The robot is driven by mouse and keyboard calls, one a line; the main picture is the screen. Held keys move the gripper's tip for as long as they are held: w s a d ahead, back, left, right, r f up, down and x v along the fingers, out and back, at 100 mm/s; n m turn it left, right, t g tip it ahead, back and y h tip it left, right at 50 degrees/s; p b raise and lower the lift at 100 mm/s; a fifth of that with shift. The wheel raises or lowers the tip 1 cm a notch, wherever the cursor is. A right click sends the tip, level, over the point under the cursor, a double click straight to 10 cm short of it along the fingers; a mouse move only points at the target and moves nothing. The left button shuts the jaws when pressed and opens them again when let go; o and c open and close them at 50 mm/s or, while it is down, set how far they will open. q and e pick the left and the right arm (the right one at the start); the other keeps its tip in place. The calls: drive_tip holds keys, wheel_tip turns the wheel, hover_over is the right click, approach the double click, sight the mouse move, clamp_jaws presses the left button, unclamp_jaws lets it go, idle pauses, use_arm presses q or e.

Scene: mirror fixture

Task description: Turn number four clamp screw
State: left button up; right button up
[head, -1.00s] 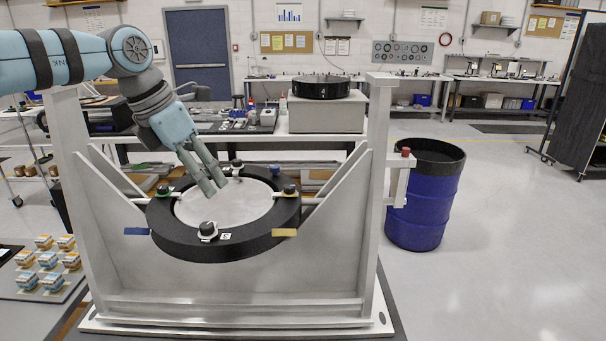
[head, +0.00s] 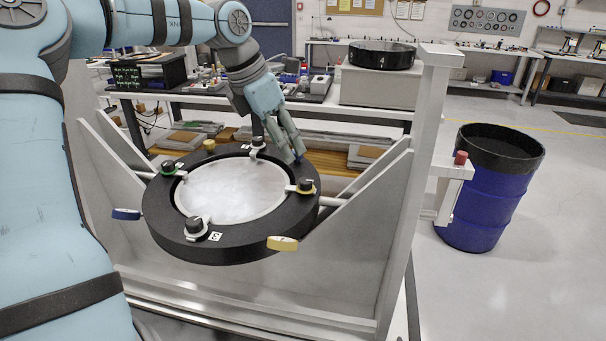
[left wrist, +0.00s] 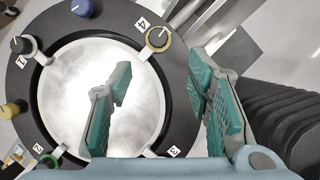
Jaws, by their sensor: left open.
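A black ring fixture (head: 160,220) holds a round pale mirror (head: 232,188) with dark-knobbed clamp screws around it. My left gripper (head: 290,152) is open and empty above the ring's back right side, apart from the yellow-collared screw. Its two fingers (left wrist: 158,75) are spread in the wrist view.
A blue tab (head: 127,214) and a yellow tab (head: 283,243) stick out from the ring. A tan knob (head: 209,145) is at its back left. The frame upright (head: 415,190) with a red-topped bracket stands at right, beside a blue barrel (head: 487,190).

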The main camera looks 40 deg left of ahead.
use_arm(q)
approach(305, 180)
drive_tip(key=shift+d+f, duration=0.15)
drive_tip(key=shift+f, duration=0.45)
drive_tip(key=shift+d+f, duration=0.15)
drive_tip(key=shift+f, duration=0.45)
drive_tip(key=w+f, duration=0.2)
drive_tip(key=f, duration=0.1)
drive_tip(key=w+f, duration=0.1)
drive_tip(key=f, duration=0.1)
drive_tip(key=shift+w+d+p, duration=0.2)
drive_tip(key=shift+w+p, duration=0.1)
drive_tip(key=shift+p, duration=0.05)
drive_tip(key=shift+f, duration=0.25)
drive_tip(key=shift+s+d+r, duration=0.1)
drive_tip(key=shift+s, duration=0.35)
drive_tip(key=shift+w, duration=0.2)
clamp_jaws()
use_arm(e)
drive_tip(key=shift+w+r, duration=0.3)
drive_tip(key=shift+w, duration=0.2)
